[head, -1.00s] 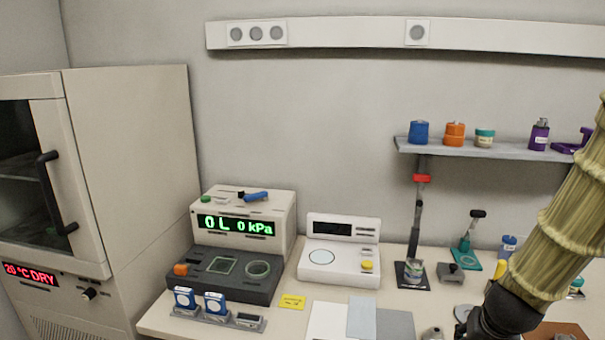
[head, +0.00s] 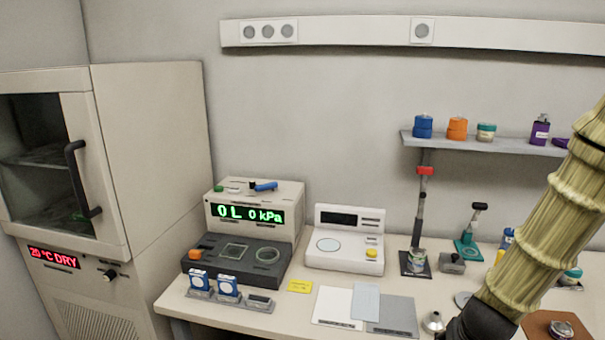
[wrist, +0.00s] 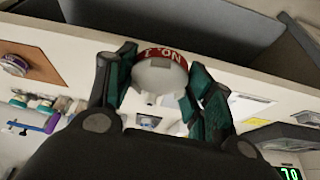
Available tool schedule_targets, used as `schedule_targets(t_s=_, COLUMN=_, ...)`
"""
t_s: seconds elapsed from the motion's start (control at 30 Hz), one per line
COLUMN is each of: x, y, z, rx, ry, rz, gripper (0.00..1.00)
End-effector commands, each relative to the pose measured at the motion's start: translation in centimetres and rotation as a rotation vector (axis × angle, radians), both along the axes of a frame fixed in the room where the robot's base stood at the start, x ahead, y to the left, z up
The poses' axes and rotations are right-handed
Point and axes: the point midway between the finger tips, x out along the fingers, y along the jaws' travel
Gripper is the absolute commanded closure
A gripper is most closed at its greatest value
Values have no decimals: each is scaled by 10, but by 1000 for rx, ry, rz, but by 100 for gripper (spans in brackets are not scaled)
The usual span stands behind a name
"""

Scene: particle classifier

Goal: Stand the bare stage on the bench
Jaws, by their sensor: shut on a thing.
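My gripper (wrist: 160,85) is shut on a pale, round, cup-like stage (wrist: 158,78) with a red band. The band carries white lettering that reads upside down in the wrist view. The two teal-padded fingers are on either side of it. The bench (head: 295,310) runs along the wall in the head view. The gripper and the stage are out of the head view; only my arm shows at its lower right. In the wrist view the stage overlaps the bench; I cannot tell how high it is above it.
White and grey sheets (head: 391,318) lie on the front of the bench. A small metal funnel-like piece (head: 432,322) stands beside them. A brown mat (head: 535,323) bears a round metal part. A white scale (head: 345,258) and a dark-based pressure unit (head: 240,285) stand behind.

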Motion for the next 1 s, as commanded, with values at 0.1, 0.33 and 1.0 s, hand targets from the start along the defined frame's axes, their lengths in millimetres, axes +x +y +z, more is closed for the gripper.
schedule_targets(t_s=0.1, x=9, y=20, z=-20, rx=2, ry=4, rz=47, gripper=75)
schedule_targets(t_s=0.33, x=22, y=64, z=-58, rx=1, ry=4, rz=138, gripper=75)
schedule_targets(t_s=1.0, x=30, y=170, z=-135, rx=0, ry=0, rz=299, gripper=75)
